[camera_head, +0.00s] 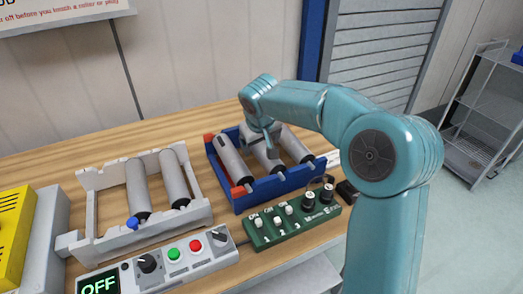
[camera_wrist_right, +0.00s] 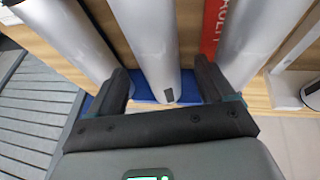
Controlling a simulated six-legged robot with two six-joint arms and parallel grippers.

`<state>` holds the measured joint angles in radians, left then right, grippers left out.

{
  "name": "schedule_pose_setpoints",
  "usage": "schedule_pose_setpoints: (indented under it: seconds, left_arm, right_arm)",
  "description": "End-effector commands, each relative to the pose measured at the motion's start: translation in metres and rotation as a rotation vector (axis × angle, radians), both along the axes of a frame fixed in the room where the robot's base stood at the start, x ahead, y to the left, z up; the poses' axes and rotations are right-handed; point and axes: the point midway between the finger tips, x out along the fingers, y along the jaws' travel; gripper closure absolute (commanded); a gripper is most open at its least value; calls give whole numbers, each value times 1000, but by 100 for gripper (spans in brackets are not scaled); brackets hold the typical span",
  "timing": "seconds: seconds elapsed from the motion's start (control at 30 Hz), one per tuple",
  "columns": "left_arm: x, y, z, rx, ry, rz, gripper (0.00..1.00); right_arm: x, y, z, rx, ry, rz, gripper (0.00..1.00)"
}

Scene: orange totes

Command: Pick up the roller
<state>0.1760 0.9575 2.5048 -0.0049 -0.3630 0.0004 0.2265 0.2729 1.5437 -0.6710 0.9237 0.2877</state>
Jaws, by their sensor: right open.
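Three grey rollers lie side by side in a blue tray (camera_head: 287,187): a left one (camera_head: 232,160), a middle one (camera_head: 266,157) and a right one (camera_head: 298,147). My right gripper (camera_head: 266,137) reaches down over the tray at the middle roller, partly hidden by its own wrist. In the right wrist view, its two dark fingers (camera_wrist_right: 160,75) are spread apart, one on each side of a roller (camera_wrist_right: 148,40). Whether they touch it cannot be told. Neighbouring rollers (camera_wrist_right: 68,38) lie on both sides. My left gripper is not in view.
A white rack (camera_head: 92,225) at left holds two more rollers (camera_head: 174,180). A green switch box (camera_head: 290,225) and a grey control box (camera_head: 160,262) reading OFF stand in front. A wall is behind the wooden table (camera_head: 180,130); a wire shelf (camera_head: 480,125) stands at right.

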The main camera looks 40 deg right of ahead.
Motion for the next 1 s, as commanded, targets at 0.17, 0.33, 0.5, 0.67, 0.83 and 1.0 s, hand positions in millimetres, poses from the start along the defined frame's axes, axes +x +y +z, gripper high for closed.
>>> schedule_pose_setpoints:
  seconds: [0.17, 0.33, 0.5, 0.67, 0.83, 1.0]
  left_arm:
    - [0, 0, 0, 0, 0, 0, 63]
    - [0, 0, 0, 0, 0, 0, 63]
    - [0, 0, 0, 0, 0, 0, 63]
    - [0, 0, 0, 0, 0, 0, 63]
    - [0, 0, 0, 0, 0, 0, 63]
    - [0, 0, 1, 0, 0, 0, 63]
  right_arm:
    - [8, -7, -20, 0, 1, 0, 18]
    - [9, -7, -22, 0, -1, 0, 18]
    - [8, -7, -22, 0, 0, 0, 47]
    - [9, -7, -21, -1, -3, 1, 96]
    - [9, -7, -21, -1, -2, 0, 96]
    - [9, -7, -14, -1, -3, 0, 96]
